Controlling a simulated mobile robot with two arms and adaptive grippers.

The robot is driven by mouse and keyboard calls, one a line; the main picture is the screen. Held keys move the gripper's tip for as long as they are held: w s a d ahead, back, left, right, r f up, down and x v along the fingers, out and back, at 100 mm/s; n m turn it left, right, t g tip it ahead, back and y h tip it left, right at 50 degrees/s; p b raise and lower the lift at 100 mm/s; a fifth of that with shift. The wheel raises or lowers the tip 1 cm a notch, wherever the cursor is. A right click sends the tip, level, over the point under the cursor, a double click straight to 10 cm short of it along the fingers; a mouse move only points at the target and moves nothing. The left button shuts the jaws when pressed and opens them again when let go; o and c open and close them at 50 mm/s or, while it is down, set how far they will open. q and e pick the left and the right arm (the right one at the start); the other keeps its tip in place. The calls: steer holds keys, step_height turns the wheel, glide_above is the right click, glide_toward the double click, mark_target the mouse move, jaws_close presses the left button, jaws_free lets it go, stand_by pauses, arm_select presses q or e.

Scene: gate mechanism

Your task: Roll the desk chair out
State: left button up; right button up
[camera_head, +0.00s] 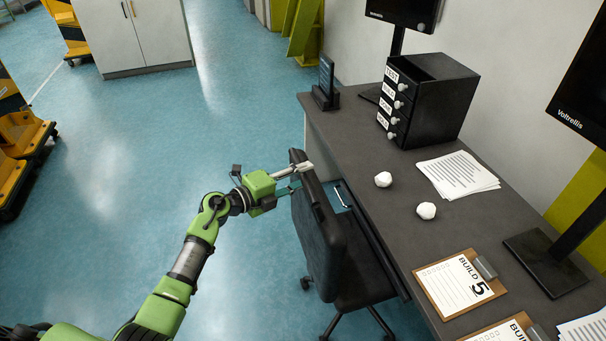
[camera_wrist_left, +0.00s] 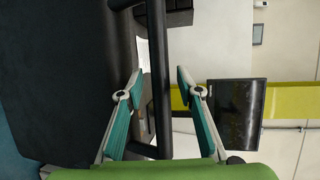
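The black desk chair (camera_head: 318,235) stands at the left long side of the desk, its backrest towards my left arm and its seat partly under the desktop edge. My left gripper (camera_head: 299,178) is at the upper end of the backrest. In the left wrist view, a dark upright bar (camera_wrist_left: 158,100), seemingly part of the chair's back, stands between the two fingers (camera_wrist_left: 160,80). The fingers are apart, and narrow gaps seem to show on both sides of the bar. I cannot tell whether either finger touches it. My right gripper is not in view.
The grey desk (camera_head: 385,185) bears a black drawer unit (camera_head: 440,100), papers (camera_head: 458,175), white crumpled balls (camera_head: 426,211) and a clipboard (camera_head: 455,285). Blue floor (camera_head: 130,210) is open left of the chair. A white cabinet (camera_head: 135,35) and yellow equipment (camera_head: 22,135) stand further off.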

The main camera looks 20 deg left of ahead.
arm_select(q)
steer(key=shift+w+d, duration=0.25)
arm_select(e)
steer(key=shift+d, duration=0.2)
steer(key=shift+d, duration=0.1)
arm_select(q)
jaws_close()
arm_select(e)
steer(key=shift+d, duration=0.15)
arm_select(q)
steer(key=shift+a, duration=0.15)
